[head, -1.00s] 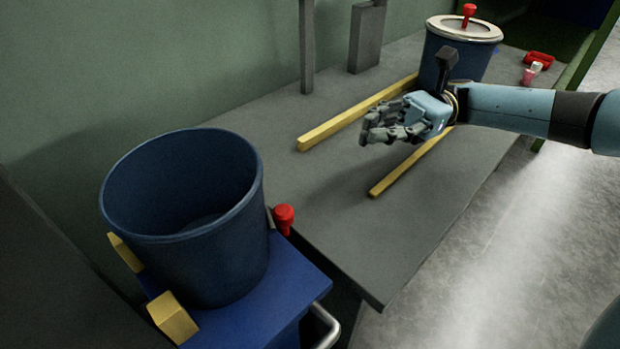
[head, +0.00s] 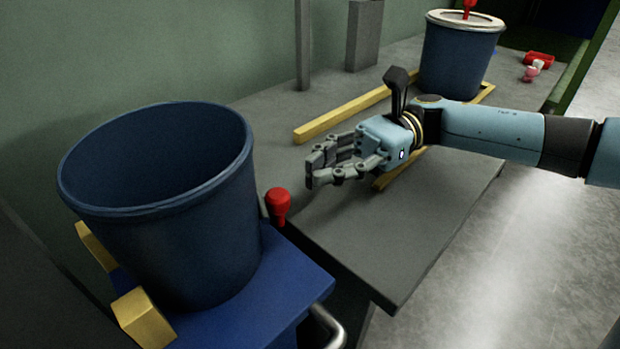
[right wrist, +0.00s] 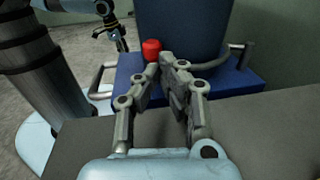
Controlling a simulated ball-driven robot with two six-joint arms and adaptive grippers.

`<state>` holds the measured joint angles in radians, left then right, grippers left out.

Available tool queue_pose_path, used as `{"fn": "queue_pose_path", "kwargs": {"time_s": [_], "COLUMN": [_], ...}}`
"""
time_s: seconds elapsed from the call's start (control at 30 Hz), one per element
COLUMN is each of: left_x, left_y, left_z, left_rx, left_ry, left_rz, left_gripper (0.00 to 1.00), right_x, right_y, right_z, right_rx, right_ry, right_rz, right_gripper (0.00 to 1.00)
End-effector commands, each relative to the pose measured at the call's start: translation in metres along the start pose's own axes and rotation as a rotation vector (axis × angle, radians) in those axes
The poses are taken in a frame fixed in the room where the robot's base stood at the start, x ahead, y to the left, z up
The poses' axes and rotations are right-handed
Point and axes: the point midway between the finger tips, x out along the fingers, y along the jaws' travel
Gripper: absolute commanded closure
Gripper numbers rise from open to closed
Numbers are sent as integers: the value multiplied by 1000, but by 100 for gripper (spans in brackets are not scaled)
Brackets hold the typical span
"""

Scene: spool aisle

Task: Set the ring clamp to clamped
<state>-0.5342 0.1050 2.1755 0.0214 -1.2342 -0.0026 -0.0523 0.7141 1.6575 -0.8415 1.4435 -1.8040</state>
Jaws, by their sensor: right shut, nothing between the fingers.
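The open drum stands on a blue cart (head: 285,275) with yellow blocks and a metal handle (head: 328,325). A lidded blue drum (head: 455,65) stands farther back on the grey bench (head: 375,255), near yellow rails (head: 340,118).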

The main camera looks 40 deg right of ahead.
Motion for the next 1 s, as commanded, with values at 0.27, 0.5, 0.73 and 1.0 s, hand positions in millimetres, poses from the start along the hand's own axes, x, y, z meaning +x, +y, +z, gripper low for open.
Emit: {"fn": "queue_pose_path", "kwargs": {"time_s": [0.27, 0.5, 0.73, 1.0], "left_x": [-6, -9, -8, -6], "left_y": [2, 2, 2, 2], "left_z": [-5, -7, -6, -4], "left_rx": [1, 1, 0, 0], "left_ry": [19, 26, 21, 17], "left_rz": [5, 5, 5, 5], "left_gripper": [71, 71, 71, 71], "right_x": [23, 24, 34, 43], "right_y": [0, 0, 7, 12], "right_z": [-1, 0, 0, 0], "right_rx": [1, 1, 1, -1], "right_ry": [-1, 0, -1, 0], "right_rz": [0, 0, 2, 0], "right_gripper": [100, 100, 100, 100]}}
